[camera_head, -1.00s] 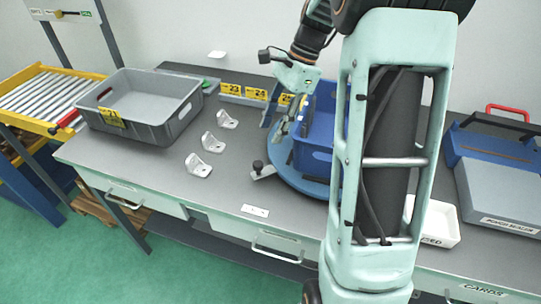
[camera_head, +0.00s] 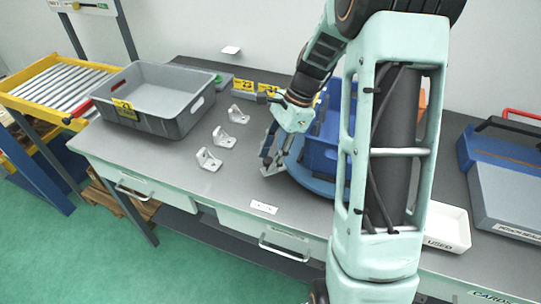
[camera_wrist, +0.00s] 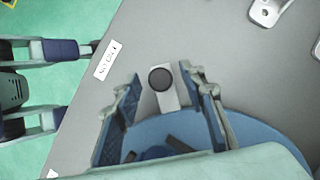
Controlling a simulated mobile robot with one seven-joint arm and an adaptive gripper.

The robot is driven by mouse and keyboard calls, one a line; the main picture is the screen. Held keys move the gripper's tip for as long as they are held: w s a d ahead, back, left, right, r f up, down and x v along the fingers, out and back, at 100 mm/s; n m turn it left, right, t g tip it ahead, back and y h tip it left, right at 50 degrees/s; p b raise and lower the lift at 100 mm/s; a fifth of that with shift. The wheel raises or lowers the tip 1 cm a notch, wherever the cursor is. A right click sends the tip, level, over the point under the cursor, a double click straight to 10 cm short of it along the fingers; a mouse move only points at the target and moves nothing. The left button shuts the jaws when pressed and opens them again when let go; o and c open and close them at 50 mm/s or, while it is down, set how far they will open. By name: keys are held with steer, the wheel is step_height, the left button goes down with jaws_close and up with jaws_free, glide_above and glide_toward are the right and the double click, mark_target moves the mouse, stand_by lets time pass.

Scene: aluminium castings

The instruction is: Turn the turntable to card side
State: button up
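The turntable is a blue disc (camera_head: 312,182) on the grey bench, bearing a blue bin (camera_head: 318,150); my arm hides much of both. In the wrist view the disc (camera_wrist: 205,130) lies below my gripper. A light metal tab with a round black knob (camera_wrist: 161,78) sticks out from its edge. My gripper (camera_wrist: 160,75) is open, pointing down, one finger on each side of the tab and knob, with gaps on both sides. In the head view my gripper (camera_head: 270,162) is at the disc's left front edge and hides the knob.
Several metal castings (camera_head: 223,138) stand left of the turntable. A grey crate (camera_head: 150,110) is farther left. A white tray (camera_head: 447,230) and a blue-grey case (camera_head: 505,185) are at right. A small white label plate (camera_head: 264,208) lies near the front edge.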

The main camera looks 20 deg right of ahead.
steer(key=shift+c, duration=0.4)
jaws_close()
steer(key=shift+s, duration=0.15)
